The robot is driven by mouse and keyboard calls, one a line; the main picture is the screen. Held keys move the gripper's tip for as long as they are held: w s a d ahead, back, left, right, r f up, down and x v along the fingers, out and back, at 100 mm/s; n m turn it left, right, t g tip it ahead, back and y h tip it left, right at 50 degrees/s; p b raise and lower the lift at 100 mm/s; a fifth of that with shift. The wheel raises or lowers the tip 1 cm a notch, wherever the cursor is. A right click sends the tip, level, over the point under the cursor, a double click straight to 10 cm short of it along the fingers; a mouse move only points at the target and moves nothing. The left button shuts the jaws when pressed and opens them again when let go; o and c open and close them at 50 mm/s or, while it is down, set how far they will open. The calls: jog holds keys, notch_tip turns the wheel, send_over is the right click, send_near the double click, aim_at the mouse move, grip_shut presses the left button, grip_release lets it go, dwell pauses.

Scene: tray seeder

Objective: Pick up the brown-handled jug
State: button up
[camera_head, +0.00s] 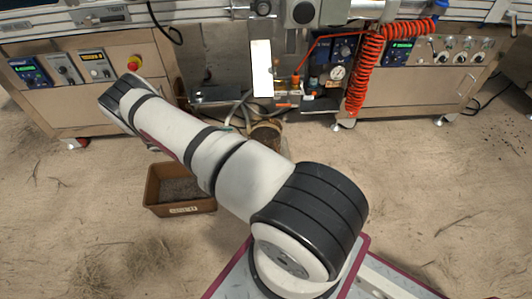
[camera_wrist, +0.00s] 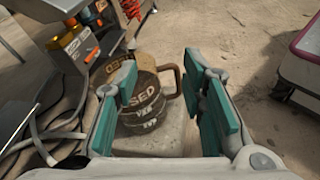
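The brown-handled jug (camera_wrist: 143,106) is a dark, round vessel with pale lettering on its side, seen in the wrist view. Its brown handle (camera_wrist: 172,80) sticks out at the right. The jug stands on a light grey surface (camera_wrist: 165,141). My gripper (camera_wrist: 161,72) is open, with a teal-padded finger on each side of the jug in the picture; I cannot tell whether either finger touches it. The left finger hides part of the jug's left side. In the head view a brown vessel (camera_head: 266,132) shows partly behind my arm, and my gripper is hidden.
A brown lettered container (camera_wrist: 117,66) is close behind the jug. Hoses (camera_wrist: 45,128) and an orange-grey fitting (camera_wrist: 78,45) crowd the left. A brown bin (camera_head: 181,209) with dark contents sits on the sandy floor. An orange coiled hose (camera_head: 367,75) hangs by the machine. Floor at right is mostly free.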

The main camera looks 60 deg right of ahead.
jog(key=s+d+f+n+h+b, duration=0.1)
jog(key=s+f+n+h+b, duration=0.15)
jog(key=f, duration=0.65)
jog(key=s+d+f+n+h+b, duration=0.15)
jog(key=s+f, duration=0.25)
jog(key=f, duration=0.5)
jog(key=shift+t, duration=0.4)
jog(key=b+x, duration=0.1)
jog(key=x, duration=0.3)
jog(key=f+b+x, duration=0.1)
jog(key=x, duration=0.3)
jog(key=b+x, duration=0.1)
jog(key=x, duration=0.4)
jog(key=shift+s+a+f, duration=0.1)
jog(key=shift+s+f, duration=0.1)
jog(key=shift+s, duration=0.15)
jog(key=shift+s+d+r, duration=0.1)
jog(key=shift+s+d, duration=0.05)
jog(key=shift+d, duration=0.25)
jog(key=shift+c, duration=0.4)
grip_shut()
jog(key=shift+r, duration=0.1)
